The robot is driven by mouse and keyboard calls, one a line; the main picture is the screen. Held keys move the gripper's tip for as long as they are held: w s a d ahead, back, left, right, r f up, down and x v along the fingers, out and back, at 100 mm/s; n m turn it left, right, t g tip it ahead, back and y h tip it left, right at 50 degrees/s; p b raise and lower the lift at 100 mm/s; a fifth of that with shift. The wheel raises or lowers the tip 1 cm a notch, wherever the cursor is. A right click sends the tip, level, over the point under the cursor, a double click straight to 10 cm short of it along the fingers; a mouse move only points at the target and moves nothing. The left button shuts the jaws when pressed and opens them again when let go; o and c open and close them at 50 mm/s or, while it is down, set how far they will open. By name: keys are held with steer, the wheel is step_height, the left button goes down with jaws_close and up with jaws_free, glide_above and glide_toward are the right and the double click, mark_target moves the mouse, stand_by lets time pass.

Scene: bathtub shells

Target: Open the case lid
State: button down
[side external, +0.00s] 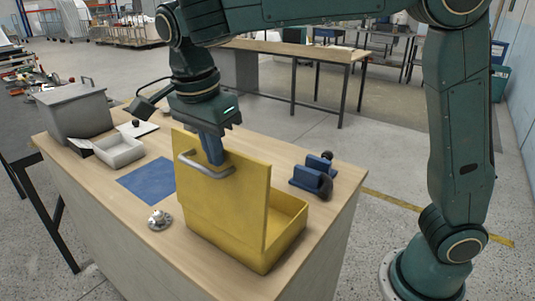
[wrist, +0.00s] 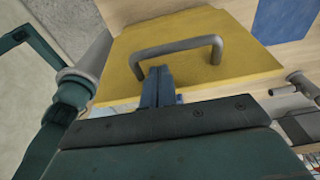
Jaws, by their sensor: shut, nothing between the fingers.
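The yellow case stands on the wooden table with its open box (side external: 286,220) showing at the right. Its lid (side external: 245,205) is raised and stands about upright; the lid also fills the upper middle of the wrist view (wrist: 200,75). A grey bar handle (side external: 207,166) is on the lid's outer face near the top edge, and it shows in the wrist view (wrist: 185,45). My gripper (side external: 213,160) points down at the lid's top edge beside the handle. Its blue fingers (wrist: 158,75) are together, close to one handle leg. I cannot tell whether they touch it.
A blue mat (side external: 148,180) and a small metal flanged part (side external: 159,220) lie left of the case. A white tray (side external: 119,151) and a grey bin (side external: 75,110) stand at the far left. A blue-and-black fixture (side external: 312,178) stands behind the case at the right.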

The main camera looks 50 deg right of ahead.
steer(key=shift+d+f+y, duration=1.3)
steer(key=shift+d+f, duration=1.35)
steer(key=shift+d, duration=3.9)
steer(key=shift+d+r, duration=0.55)
steer(key=shift+r, duration=4.4)
steer(key=s+d+f+n+t, duration=0.1)
steer(key=s+f+n+t, duration=0.1)
steer(key=s+n, duration=0.7)
steer(key=s+d+f+n+t+h, duration=0.1)
steer(key=s+f+n+t, duration=0.2)
steer(key=s+n, duration=0.6)
steer(key=shift+s+f+t, duration=0.3)
steer(key=shift+s+f, duration=0.45)
steer(key=shift+f, duration=0.15)
